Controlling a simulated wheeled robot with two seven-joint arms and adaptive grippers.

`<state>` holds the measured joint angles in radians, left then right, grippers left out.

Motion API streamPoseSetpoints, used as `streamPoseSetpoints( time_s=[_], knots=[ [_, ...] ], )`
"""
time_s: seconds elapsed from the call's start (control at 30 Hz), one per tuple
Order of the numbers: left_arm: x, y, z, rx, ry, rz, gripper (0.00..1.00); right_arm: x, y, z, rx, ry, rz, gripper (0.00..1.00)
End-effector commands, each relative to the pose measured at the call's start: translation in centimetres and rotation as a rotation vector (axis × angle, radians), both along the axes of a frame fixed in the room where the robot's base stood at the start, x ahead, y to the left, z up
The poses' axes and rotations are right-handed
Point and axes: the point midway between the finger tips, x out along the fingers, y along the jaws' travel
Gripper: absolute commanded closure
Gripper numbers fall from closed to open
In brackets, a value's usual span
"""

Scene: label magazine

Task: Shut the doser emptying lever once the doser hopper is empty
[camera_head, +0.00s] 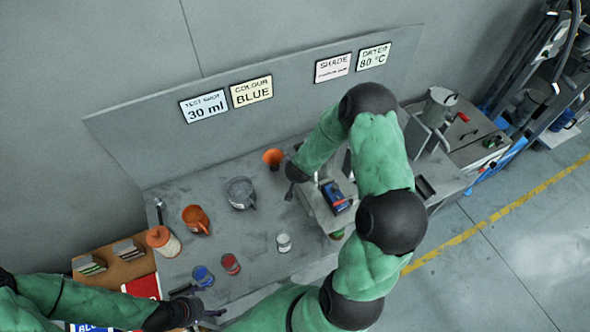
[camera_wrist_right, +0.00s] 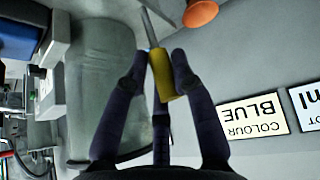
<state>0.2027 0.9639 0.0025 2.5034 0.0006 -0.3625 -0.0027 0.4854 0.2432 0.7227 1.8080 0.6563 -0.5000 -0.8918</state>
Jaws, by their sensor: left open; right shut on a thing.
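In the right wrist view my right gripper (camera_wrist_right: 162,60) is shut on a yellow grip (camera_wrist_right: 164,82) with a thin metal rod, which looks like the emptying lever. The rod's far end is not clear. A large grey, cloudy cylinder (camera_wrist_right: 103,90), probably the doser hopper, stands close beside it; I cannot tell whether anything is inside. In the head view my right gripper (camera_head: 292,180) is small and dark beside the grey machine (camera_head: 318,208), and my right arm covers much of that area. My left gripper (camera_head: 205,303) is open at the bench's front left.
An orange funnel (camera_head: 273,157), grey jug (camera_head: 240,192), orange jug (camera_head: 196,218), lidded jar (camera_head: 162,240) and small blue (camera_head: 203,275), red (camera_head: 230,264) and white (camera_head: 284,242) pots stand on the bench. Signs (camera_head: 251,91) line the back panel.

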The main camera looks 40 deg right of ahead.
Motion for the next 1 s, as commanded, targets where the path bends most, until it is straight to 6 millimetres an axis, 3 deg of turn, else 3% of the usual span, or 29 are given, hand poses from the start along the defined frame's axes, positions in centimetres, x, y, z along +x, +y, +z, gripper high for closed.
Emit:
streamPoseSetpoints(
  time_s=[0.17,0.2,0.27,0.67,1.0],
  knots=[
    [0.0,0.0,0.0,0.000,0.000,0.000,0.01,0.3,-0.3,0.3,-0.004,-0.008,-0.004,1.00],
    [0.0,0.0,0.0,0.000,0.000,0.000,0.01,0.3,-0.3,0.3,-0.005,-0.009,-0.004,0.63],
    [0.0,0.0,0.0,0.000,0.000,0.000,0.01,0.3,-0.3,0.3,-0.004,-0.008,-0.004,0.48],
    [0.0,0.0,0.0,0.000,-0.001,0.000,0.01,0.0,0.0,0.4,-0.001,-0.003,-0.002,0.48],
    [0.0,0.0,0.0,0.000,0.000,0.000,0.01,-2.2,1.5,4.7,-0.002,-0.006,-0.002,0.48]
  ],
)
